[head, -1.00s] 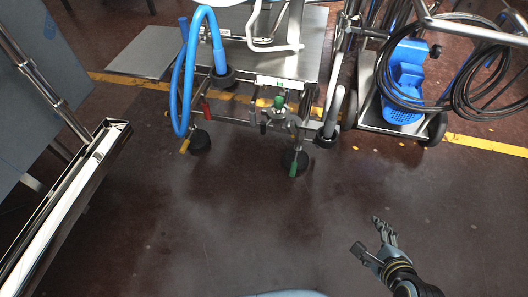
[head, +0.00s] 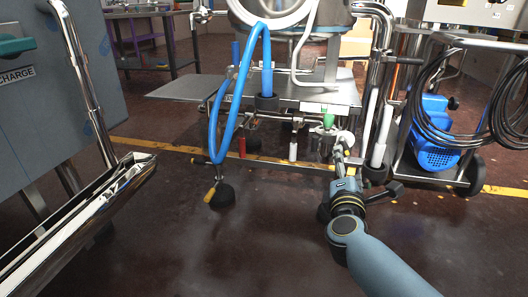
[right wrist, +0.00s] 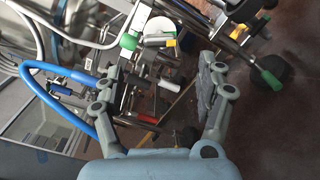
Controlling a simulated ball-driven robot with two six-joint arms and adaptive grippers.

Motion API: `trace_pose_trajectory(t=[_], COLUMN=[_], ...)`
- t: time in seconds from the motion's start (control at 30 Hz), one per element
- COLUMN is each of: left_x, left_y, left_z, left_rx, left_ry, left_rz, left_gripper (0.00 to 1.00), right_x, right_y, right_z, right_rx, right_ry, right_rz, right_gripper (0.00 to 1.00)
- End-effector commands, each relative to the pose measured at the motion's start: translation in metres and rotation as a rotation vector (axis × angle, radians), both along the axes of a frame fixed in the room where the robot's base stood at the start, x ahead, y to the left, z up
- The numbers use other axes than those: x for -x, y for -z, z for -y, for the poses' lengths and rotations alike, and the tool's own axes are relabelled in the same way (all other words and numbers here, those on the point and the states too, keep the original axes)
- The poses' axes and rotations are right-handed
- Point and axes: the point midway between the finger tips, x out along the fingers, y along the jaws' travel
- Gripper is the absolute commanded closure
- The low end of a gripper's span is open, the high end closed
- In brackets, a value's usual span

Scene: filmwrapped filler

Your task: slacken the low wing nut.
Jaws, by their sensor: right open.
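The filler's low pipework (head: 293,148) runs under its metal shelf, with a green-capped valve (head: 329,119) at its right. The low wing nut is too small to pick out for certain among these fittings. My right gripper (head: 340,158) reaches in below the green cap, its fingers partly hidden against the pipes. In the right wrist view the right gripper (right wrist: 160,68) is open, fingers spread, with nothing between them but pipework beyond. There the green cap (right wrist: 128,41) is beyond the left finger. My left gripper is not in view.
A blue hose (head: 219,125) loops down at the filler's left. A cart (head: 447,175) with black cable coils and a blue box is at right. A steel channel (head: 85,225) is at left. The middle floor is open.

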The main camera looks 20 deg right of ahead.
Motion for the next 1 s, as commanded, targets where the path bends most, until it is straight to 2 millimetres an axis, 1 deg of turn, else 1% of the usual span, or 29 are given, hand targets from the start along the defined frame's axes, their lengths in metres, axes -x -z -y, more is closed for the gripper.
trace_pose_trajectory(t=[0.03,0.3,0.4,0.5,0.63,0.87,0.93,1.0], left_x=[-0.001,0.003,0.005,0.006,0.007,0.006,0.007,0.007], left_y=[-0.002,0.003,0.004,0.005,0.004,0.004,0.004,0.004], left_z=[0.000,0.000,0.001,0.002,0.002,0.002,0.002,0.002], left_rx=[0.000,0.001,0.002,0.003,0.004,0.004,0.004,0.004], left_ry=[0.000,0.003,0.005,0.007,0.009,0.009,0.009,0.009], left_rz=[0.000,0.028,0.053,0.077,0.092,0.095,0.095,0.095], left_gripper=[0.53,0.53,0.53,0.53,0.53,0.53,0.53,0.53], right_x=[-0.009,-0.054,-0.067,-0.075,-0.081,-0.081,-0.081,-0.081], right_y=[-0.004,-0.001,0.000,0.000,0.000,-0.001,-0.001,-0.001], right_z=[0.005,0.033,0.041,0.047,0.050,0.050,0.050,0.050], right_rx=[0.004,0.005,0.004,0.003,0.002,0.002,0.002,0.002], right_ry=[-0.001,0.000,-0.001,-0.001,-0.001,-0.001,-0.001,-0.001], right_rz=[0.004,0.000,-0.002,-0.003,-0.002,-0.002,-0.002,-0.002], right_gripper=[0.27,0.27,0.27,0.27,0.27,0.27,0.33,0.43])
